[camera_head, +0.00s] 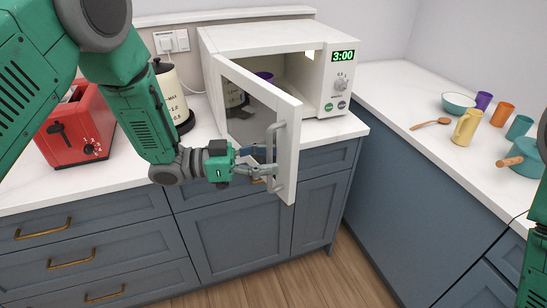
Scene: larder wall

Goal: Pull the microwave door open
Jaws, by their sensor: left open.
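The white microwave (272,38) stands on the counter with its door (290,117) swung partly open toward me. A grey vertical handle (276,155) runs along the outer edge of the door. My left gripper (268,167) is open, with its fingers at the handle; I cannot tell whether they touch it. Part of the lit cavity shows behind the door, with a purple thing (264,76) inside. Of my right arm (540,230) only a part shows at the right edge; its gripper is out of view.
A red toaster (75,125) and a cream kettle (172,92) stand left of the microwave. The right counter holds a teal bowl (458,103), a wooden spoon (431,124), a yellow mug (467,127), several cups and a teal pot (525,158).

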